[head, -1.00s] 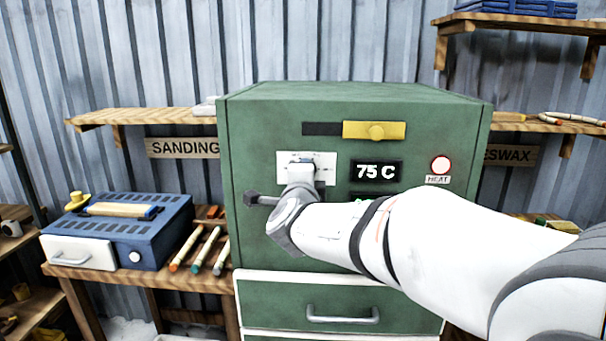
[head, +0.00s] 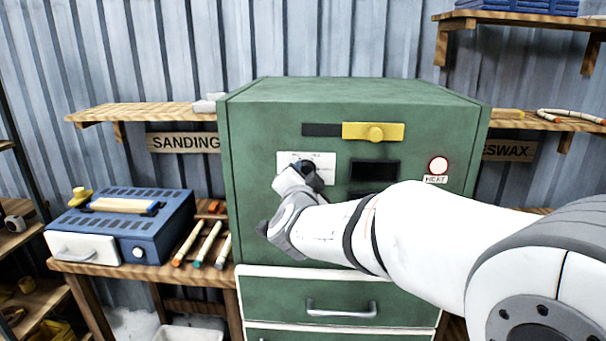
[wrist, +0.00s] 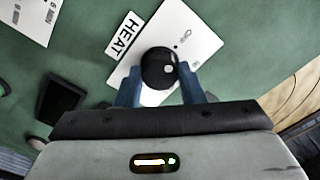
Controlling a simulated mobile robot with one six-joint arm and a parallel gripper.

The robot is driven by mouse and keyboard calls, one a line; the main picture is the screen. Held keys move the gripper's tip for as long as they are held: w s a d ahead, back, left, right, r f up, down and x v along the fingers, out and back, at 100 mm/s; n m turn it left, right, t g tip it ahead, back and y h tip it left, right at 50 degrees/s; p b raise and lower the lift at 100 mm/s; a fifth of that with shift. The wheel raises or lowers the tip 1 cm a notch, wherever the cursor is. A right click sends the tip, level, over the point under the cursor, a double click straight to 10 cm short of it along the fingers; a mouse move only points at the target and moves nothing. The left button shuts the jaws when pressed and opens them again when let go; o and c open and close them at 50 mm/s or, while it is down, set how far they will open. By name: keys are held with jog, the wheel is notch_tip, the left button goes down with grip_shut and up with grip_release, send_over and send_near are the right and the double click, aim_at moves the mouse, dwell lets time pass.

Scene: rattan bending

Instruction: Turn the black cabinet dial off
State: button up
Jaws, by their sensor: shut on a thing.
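The black dial (wrist: 160,68) sits on a white plate (wrist: 207,44) on the front of the green cabinet (head: 400,115). My gripper (wrist: 158,84) is shut on the dial, with a blue finger on each side of it. In the head view the dial (head: 308,167) is mostly hidden behind my wrist, which is tilted. The cabinet's display (head: 374,170) is dark and blank. A round red-rimmed lamp (head: 438,165) above a HEAT label (head: 436,179) looks white inside.
A yellow slide latch (head: 373,131) is above the dial. A drawer with a grey handle (head: 341,309) is below. A blue sanding box (head: 140,225) and several rods (head: 208,243) lie on the bench at left. Wooden shelves (head: 140,112) flank the cabinet.

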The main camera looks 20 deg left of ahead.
jog(key=shift+n, duration=0.3)
jog(key=o, duration=1)
jog(key=b+v, duration=0.1)
jog(key=v, duration=0.6)
jog(key=shift+s+d, duration=0.15)
jog(key=shift+s, duration=0.2)
